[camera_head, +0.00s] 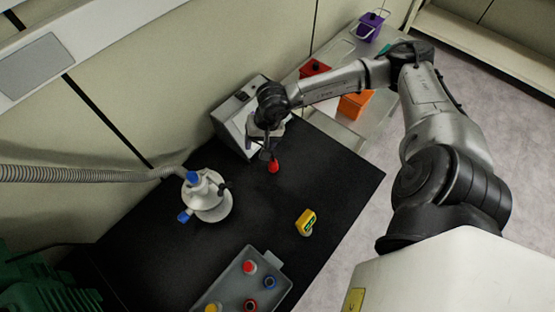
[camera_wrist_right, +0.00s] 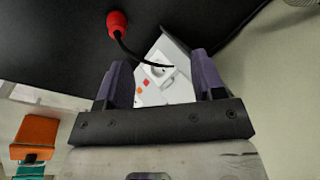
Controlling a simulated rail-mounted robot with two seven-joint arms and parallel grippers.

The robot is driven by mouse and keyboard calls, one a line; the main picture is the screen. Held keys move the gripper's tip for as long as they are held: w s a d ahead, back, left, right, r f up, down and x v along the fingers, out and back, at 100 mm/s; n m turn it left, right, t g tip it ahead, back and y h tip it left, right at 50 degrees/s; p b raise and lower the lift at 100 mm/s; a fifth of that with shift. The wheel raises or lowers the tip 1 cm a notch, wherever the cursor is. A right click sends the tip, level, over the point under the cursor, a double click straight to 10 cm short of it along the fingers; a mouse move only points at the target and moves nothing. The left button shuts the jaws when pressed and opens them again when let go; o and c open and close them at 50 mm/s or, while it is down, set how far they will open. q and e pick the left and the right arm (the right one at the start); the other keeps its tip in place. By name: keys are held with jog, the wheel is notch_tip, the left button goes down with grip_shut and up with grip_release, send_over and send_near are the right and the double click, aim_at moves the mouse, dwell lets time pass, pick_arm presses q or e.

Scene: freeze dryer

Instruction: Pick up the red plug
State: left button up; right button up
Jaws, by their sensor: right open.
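The red plug (camera_head: 273,166) is by the black table's back right part, just in front of my right gripper (camera_head: 265,148). In the right wrist view the red plug (camera_wrist_right: 118,22) is at the top, beyond the fingertips and left of centre. A black curved cable runs from it across the gap between the fingers. My right gripper (camera_wrist_right: 163,72) is open, its two dark fingers apart, and the plug is not between them. My left gripper is not in view.
A white box device (camera_head: 237,115) stands close behind the right gripper; its socket face (camera_wrist_right: 152,90) shows between the fingers. A white flask head (camera_head: 208,200) with a hose, a yellow device (camera_head: 306,222) and a grey tray (camera_head: 232,282) stand on the table. An orange container (camera_head: 354,105) is at right.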

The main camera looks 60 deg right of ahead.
aim_at(273, 161)
jog(key=s+f+n, duration=0.1)
jog(key=f, duration=0.3)
jog(key=s+d+f+n+g+h, duration=0.1)
jog(key=f+n, duration=0.1)
jog(key=f, duration=0.3)
jog(key=s+d+f+n+g+h, duration=0.1)
jog(key=f+n, duration=0.1)
jog(key=f, duration=0.3)
jog(key=shift+d+f, duration=0.2)
jog(key=shift+f, duration=0.05)
jog(key=shift+c, duration=0.3)
jog(key=c, duration=0.9)
jog(key=shift+c, duration=0.2)
